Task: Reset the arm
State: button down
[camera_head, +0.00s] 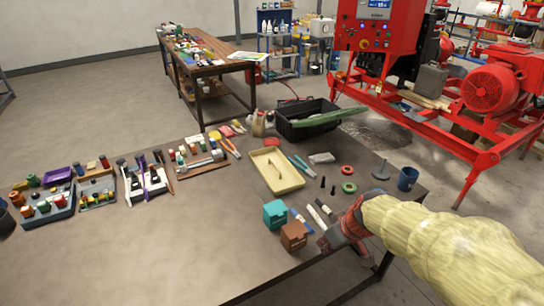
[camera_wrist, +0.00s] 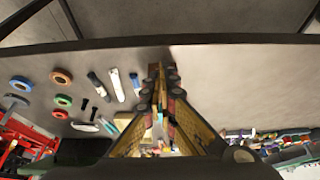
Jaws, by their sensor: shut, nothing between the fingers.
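My arm, in a pale yellow sleeve, comes in from the lower right of the head view. My gripper (camera_head: 326,244) is at the table's front edge, just right of a brown box (camera_head: 293,236). In the wrist view my gripper (camera_wrist: 160,72) shows its two fingers drawn together, with nothing held between them. The grey worktable (camera_head: 230,235) lies beneath and behind it. I cannot tell how high the fingertips are above the tabletop.
A black crate (camera_head: 302,130) stands behind. The table's front left is clear. A red pump skid (camera_head: 490,90) is back right.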

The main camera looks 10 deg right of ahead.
jog(key=s+a+r+m, duration=0.1)
jog(key=s+a+r, duration=0.1)
jog(key=s+r, duration=0.5)
jog(key=s+a+r+m+t+h, duration=0.1)
jog(key=s+a+r+m, duration=0.1)
jog(key=s+r, duration=0.5)
jog(key=shift+s+a+m, duration=0.3)
jog(key=shift+s+a, duration=0.45)
jog(key=shift+s, duration=0.1)
